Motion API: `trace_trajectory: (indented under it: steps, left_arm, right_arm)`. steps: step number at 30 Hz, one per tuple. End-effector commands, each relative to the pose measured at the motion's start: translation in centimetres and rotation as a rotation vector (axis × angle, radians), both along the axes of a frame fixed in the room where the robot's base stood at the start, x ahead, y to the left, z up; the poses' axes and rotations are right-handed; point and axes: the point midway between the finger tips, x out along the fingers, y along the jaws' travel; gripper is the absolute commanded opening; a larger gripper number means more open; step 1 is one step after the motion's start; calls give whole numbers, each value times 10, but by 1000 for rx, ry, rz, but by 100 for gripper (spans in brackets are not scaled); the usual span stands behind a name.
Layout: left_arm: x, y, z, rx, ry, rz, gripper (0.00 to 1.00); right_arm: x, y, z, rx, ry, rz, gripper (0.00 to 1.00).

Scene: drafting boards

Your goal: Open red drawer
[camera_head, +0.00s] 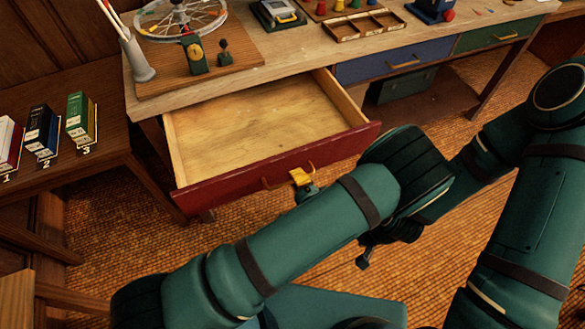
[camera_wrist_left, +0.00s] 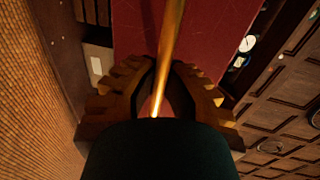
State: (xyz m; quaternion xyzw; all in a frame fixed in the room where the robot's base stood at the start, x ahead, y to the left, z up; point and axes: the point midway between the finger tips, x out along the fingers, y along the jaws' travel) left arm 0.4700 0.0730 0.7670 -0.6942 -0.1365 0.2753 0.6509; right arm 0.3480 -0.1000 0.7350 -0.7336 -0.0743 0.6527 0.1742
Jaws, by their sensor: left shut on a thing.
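The red drawer (camera_head: 226,185) is pulled well out from under the workbench in the head view, and its bare wooden inside is empty. Its brass handle (camera_head: 268,184) runs across the front. My left gripper (camera_head: 301,178) is at the handle, partly hidden behind my left arm. In the left wrist view, the ridged fingers of my left gripper (camera_wrist_left: 160,95) are closed around the brass handle bar (camera_wrist_left: 172,35), with the red drawer front (camera_wrist_left: 215,50) behind it. A dark end that looks like my right gripper (camera_head: 364,256) hangs below the arms, its jaws unclear.
The wooden benchtop (camera_head: 290,50) holds a spoked wheel (camera_head: 180,18) and a divided tray (camera_head: 363,24). A blue drawer (camera_head: 395,62) and a green drawer (camera_head: 500,35) are shut to the right. A side table (camera_head: 85,165) with numbered boxes stands left.

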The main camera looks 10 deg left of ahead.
Motion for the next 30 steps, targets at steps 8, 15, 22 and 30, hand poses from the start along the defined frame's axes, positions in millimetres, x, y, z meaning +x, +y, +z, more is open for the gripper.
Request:
trace_trajectory:
  steps: [8,15,22,30]
  left_arm:
    - [-3,-2,0,0,-1,0,0]
    - [-3,-2,0,0,-1,0,20]
    - [-3,-2,0,0,-1,0,41]
    - [-2,-3,9,-2,-2,1,41]
  right_arm:
    - [0,0,1,0,1,0,47]
    - [0,0,1,0,1,0,47]
    - [0,0,1,0,0,0,47]
    - [0,0,1,0,0,0,47]
